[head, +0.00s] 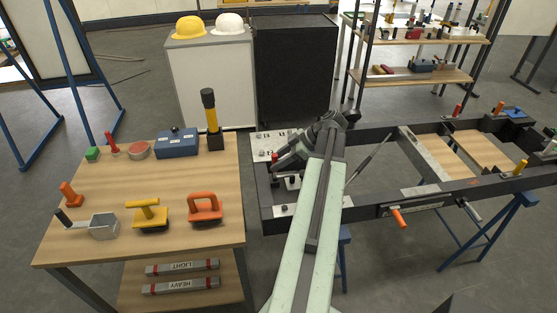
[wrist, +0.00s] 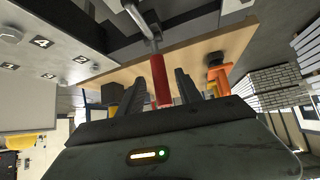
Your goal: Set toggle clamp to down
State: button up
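The toggle clamp's red handle (head: 274,157) shows as a small patch at the left end of the dark frame, partly hidden by my arm. In the wrist view the red handle (wrist: 161,84) sits on a metal rod (wrist: 146,28). My gripper (wrist: 169,84) is open, with its two dark fingers on either side of the red handle; a narrow gap shows on the right side. In the head view my gripper (head: 280,163) is low over the frame's left corner, and its fingertips are hard to make out. The clamp's base is mostly hidden.
A wooden table (head: 180,180) with a blue box (head: 177,143), yellow-black post (head: 211,115) and orange handled block (head: 205,208) stands to the left. Numbered plates (wrist: 42,43) lie beside the clamp.

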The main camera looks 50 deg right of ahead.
jog(key=shift+s+d+r+p, duration=0.15)
jog(key=shift+s+r+p, duration=0.05)
jog(key=shift+r+p, duration=0.2)
jog(key=p+v, duration=0.4)
jog(key=v, duration=0.2)
jog(key=shift+s+d+r, duration=0.2)
jog(key=shift+s, duration=0.15)
